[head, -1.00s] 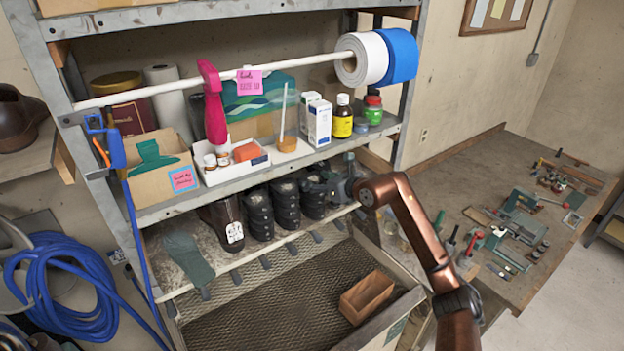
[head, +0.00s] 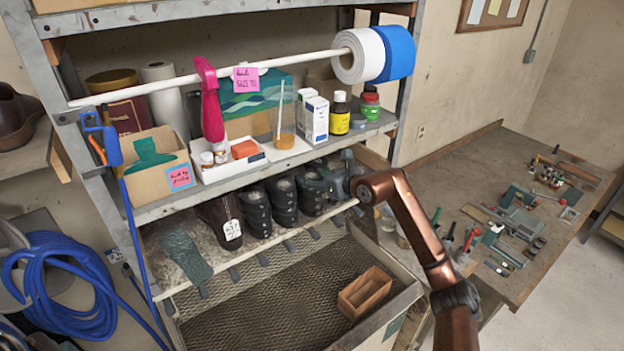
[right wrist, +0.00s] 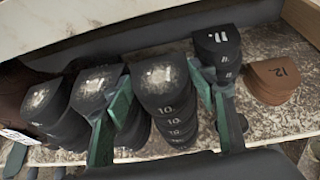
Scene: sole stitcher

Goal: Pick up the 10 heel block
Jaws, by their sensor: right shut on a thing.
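In the right wrist view, a stack of black heel blocks marked 10 (right wrist: 165,92) stands on the shelf, its top worn pale. My right gripper (right wrist: 162,85) has its green fingers on either side of the top of this stack and is shut on the upper 10 block. I cannot see a gap under that block. In the head view my right gripper (head: 322,183) reaches into the low shelf at the right end of the row of black stacks (head: 284,198). My left gripper is in neither view.
Beside the 10 stack are black blocks marked 11 (right wrist: 216,42), brown blocks marked 12 (right wrist: 274,78) and more black stacks (right wrist: 97,88) on the left. A white rail (head: 250,252) runs along the shelf front. A mesh tray below holds a wooden box (head: 365,293).

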